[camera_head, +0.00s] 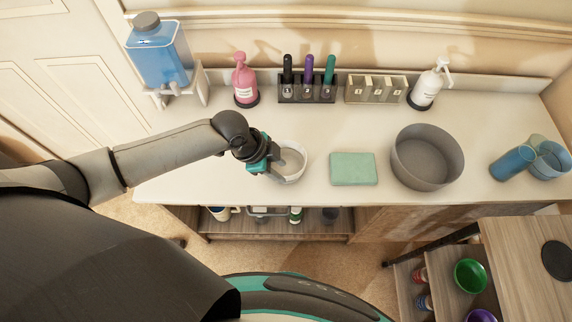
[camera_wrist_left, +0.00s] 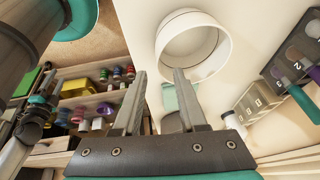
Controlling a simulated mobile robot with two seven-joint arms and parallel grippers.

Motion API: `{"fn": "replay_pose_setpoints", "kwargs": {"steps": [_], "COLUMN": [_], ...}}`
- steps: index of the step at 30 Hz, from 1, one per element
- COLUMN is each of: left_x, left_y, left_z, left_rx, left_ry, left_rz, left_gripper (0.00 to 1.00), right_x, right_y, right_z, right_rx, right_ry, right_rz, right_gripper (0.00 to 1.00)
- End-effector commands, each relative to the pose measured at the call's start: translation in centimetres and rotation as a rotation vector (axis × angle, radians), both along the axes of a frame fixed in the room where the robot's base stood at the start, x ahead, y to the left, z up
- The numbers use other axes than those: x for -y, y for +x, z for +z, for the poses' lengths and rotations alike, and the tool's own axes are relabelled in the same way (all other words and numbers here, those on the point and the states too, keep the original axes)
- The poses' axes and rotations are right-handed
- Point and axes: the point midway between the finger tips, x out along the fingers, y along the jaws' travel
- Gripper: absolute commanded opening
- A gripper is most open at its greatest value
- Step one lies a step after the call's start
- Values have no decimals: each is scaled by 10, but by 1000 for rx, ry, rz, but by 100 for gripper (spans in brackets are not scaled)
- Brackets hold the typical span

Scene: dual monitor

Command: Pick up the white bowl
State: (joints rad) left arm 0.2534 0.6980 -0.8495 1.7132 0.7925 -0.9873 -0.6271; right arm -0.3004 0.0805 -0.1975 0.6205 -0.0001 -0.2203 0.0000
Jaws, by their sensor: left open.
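The white bowl (camera_head: 294,156) stands upright on the pale counter, just left of the green sponge-like block. It also shows in the left wrist view (camera_wrist_left: 190,45), at the upper middle. My left gripper (camera_head: 279,168) is at the bowl's left side in the head view and covers part of it. My right gripper is not in view.
The green block (camera_head: 353,169) and a grey basin (camera_head: 427,157) stand to the right on the counter (camera_head: 330,128). Blue cups (camera_head: 512,162) are at the far right. Bottles, a marker rack (camera_head: 307,88) and a wooden holder (camera_head: 376,89) line the back. A shelf (camera_head: 270,226) lies below.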

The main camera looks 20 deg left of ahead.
Motion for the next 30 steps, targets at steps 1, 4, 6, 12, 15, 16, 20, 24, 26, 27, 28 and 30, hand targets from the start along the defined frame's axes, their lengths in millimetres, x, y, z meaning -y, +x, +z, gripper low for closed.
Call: {"fn": "replay_pose_setpoints", "kwargs": {"steps": [1, 4, 6, 12, 15, 16, 20, 24, 26, 27, 28, 30], "left_x": [1, 2, 4, 11, 14, 15, 16, 16, 16, 16, 16, 16], "left_y": [1, 2, 2, 7, 10, 10, 11, 11, 11, 11, 11, 11], "left_z": [-3, -7, -13, -40, -49, -51, -54, -54, -54, -54, -53, -53], "left_rx": [0, 0, -2, -2, -1, -1, 0, 0, 0, 0, 0, 0], "left_ry": [1, 0, 1, -1, 0, 0, 1, 1, 1, 1, 1, 1], "left_rz": [0, -1, 1, 1, 1, 0, 0, 0, 0, 0, 0, 0], "left_gripper": [41, 41, 41, 41, 41, 41, 41, 41, 39, 34, 31, 23], "right_x": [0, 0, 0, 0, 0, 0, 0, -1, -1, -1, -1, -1], "right_y": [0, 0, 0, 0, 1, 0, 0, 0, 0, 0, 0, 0], "right_z": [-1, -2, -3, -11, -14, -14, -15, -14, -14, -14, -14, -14], "right_rx": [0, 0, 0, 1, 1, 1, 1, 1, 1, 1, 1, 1], "right_ry": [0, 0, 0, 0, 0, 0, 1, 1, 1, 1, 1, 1], "right_rz": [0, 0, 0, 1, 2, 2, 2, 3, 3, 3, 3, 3], "right_gripper": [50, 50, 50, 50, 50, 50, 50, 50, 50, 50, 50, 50]}}
